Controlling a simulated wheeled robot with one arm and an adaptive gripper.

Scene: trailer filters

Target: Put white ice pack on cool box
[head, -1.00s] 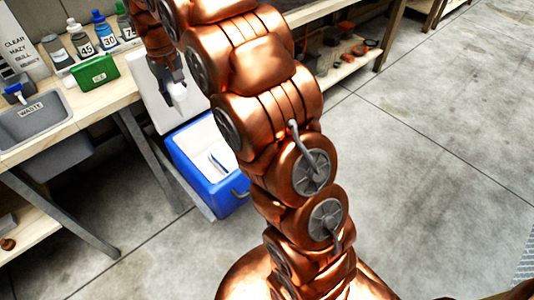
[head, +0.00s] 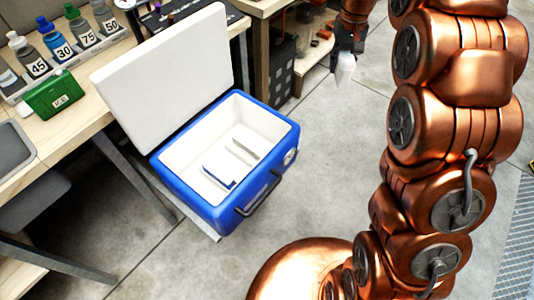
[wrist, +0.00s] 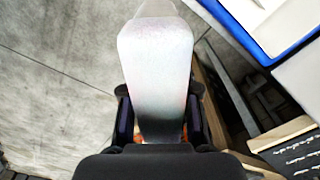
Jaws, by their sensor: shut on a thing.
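The white ice pack (head: 345,68) is held by my gripper (head: 347,48) in the head view, hanging below the fingers above the floor. In the wrist view the ice pack (wrist: 156,75) is pale and fills the middle, between the two dark fingers (wrist: 157,122) of my gripper. The cool box (head: 193,187) is blue with a white inside and stands open to the left of my gripper. Its white lid (head: 165,70) is raised at the back left. Some white pieces (head: 222,174) lie inside it. In the wrist view a corner of the box (wrist: 268,38) shows at top right.
A wooden bench (head: 83,122) with a green box (head: 52,95), several labelled bottles (head: 57,42) and a sink (head: 12,148) stands at the left. Shelving (head: 265,50) stands behind the cool box. The concrete floor (head: 330,165) between the box and my arm is clear.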

